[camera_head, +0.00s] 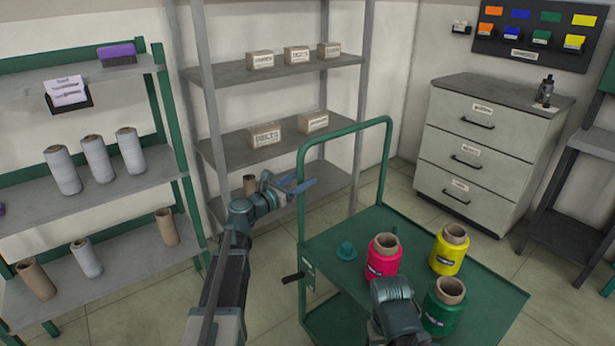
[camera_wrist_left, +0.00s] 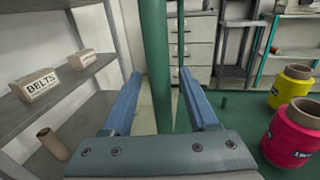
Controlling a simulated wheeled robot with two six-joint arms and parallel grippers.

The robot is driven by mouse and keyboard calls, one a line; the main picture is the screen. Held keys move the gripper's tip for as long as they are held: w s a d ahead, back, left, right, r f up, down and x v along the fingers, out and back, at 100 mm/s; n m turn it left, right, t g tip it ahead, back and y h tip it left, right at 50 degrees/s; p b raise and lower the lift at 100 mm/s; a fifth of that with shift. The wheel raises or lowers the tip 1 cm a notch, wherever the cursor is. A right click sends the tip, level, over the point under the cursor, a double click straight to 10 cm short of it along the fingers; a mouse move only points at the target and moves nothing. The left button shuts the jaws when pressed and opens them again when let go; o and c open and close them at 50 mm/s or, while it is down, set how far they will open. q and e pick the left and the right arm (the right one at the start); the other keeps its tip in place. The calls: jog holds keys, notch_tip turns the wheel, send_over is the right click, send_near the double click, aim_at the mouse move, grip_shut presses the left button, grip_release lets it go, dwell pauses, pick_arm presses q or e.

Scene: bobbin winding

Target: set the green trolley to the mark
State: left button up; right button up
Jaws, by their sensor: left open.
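The green trolley (camera_head: 430,235) stands right of centre, with an upright hoop handle (camera_head: 388,160) at its left end. On its top are a pink spool (camera_head: 383,262), a yellow spool (camera_head: 449,252), a green spool (camera_head: 442,312) and a small green knob-like piece (camera_head: 346,251). My left gripper (camera_head: 290,184) is open at the handle's near post. In the left wrist view the green post (camera_wrist_left: 155,60) appears between the blue fingers (camera_wrist_left: 158,90), with gaps on both sides. Only a teal part of my right arm shows; its fingers are not visible. I see no floor mark.
A grey shelf (camera_head: 275,70) with labelled boxes stands behind the gripper. A green-framed rack (camera_head: 85,195) with spools is at left. A drawer cabinet (camera_head: 490,145) stands at the back right, near a dark bench (camera_head: 575,190). Some floor (camera_head: 270,310) is clear left of the trolley.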

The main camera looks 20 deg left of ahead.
pick_arm(q)
jog(key=shift+x, duration=1.5)
grip_shut()
dwell(0.4)
